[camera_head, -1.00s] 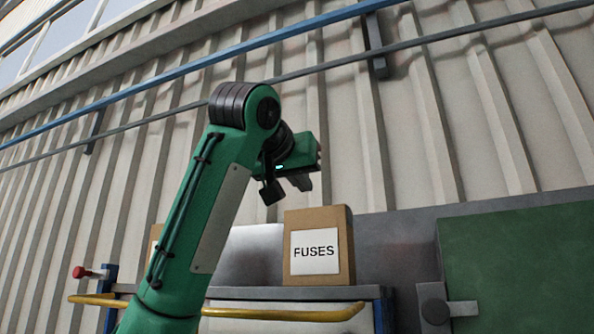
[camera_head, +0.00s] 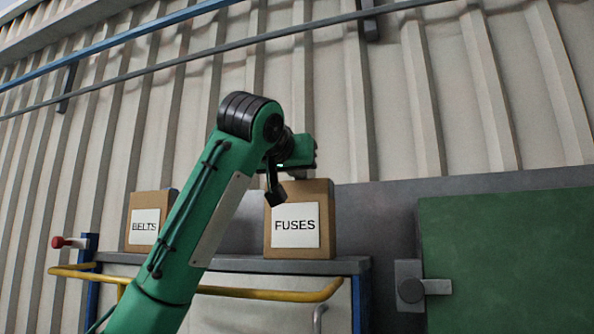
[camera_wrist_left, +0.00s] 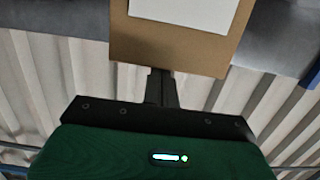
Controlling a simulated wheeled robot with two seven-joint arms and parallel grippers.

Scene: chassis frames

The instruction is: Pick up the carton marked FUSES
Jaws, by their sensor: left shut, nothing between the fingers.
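The carton marked FUSES (camera_head: 327,224) is a brown box with a white label, upright on a grey shelf (camera_head: 215,264) in the head view. Its brown side and part of its label also show at the top of the left wrist view (camera_wrist_left: 180,52). My left gripper (camera_head: 297,176) is at the carton's top edge, shut and empty. A dark part of my wrist covers the carton's upper left corner. In the left wrist view the closed fingers (camera_wrist_left: 162,82) point at the carton's edge; I cannot tell whether they touch it. My right gripper is not in view.
A carton marked BELTS (camera_head: 146,201) stands to the left on the same shelf, partly behind my left arm. A yellow rail (camera_head: 262,293) runs along the front. A green panel (camera_head: 510,260) is at right. A ribbed wall rises behind.

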